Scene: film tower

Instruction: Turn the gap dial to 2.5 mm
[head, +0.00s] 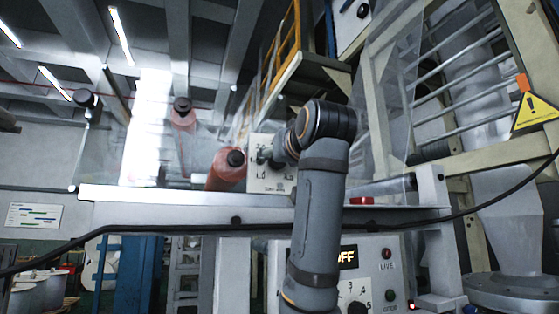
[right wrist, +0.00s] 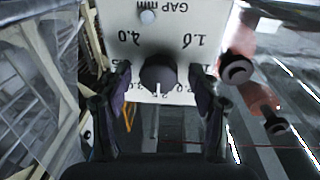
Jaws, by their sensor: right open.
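The gap panel (head: 258,181) is a pale plate in the middle of the head view, partly hidden by my right arm. In the right wrist view the panel (right wrist: 135,15) appears upside down, with "GAP mm" and numbers around the dial. The dark gap dial (right wrist: 158,73) has a white pointer line at the picture's bottom side, among small numbers near 2.0 that are partly hidden. My right gripper (right wrist: 158,98) is open, with one finger on each side of the dial and visible space between. My left gripper is not in view.
A lower control box (head: 385,268) has an "OFF" display, a numbered dial and lamps. Red rollers (head: 222,172) with dark ends lie left of the gap panel. A black cable (head: 150,228) crosses in front. A yellow warning sign (head: 533,113) hangs at right.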

